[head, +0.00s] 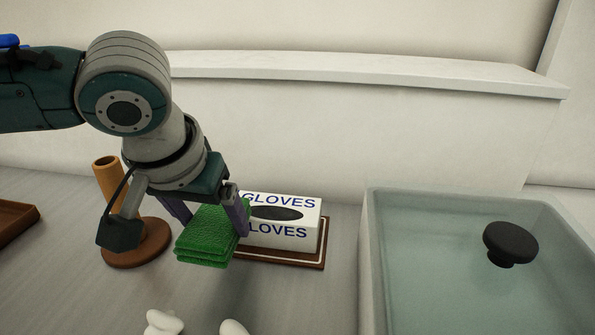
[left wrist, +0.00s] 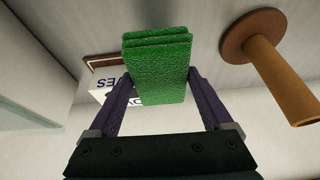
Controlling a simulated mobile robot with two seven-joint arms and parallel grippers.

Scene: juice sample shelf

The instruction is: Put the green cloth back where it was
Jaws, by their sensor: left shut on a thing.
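The green cloth (head: 208,236) is a folded, textured stack. My left gripper (head: 212,208) is shut on it, with one purple finger on each side. The cloth hangs in front of the glove box and appears to be above the counter. In the left wrist view the cloth (left wrist: 158,75) sits between the two fingers of the left gripper (left wrist: 158,92) and sticks out past their tips. My right gripper is not in view.
A white GLOVES box (head: 290,212) stands on a brown board (head: 312,258) behind the cloth. A brown post on a round base (head: 140,248) is to the left. A glass-lidded tub (head: 450,240) with a black knob (head: 510,243) fills the right. White objects (head: 163,322) lie in front.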

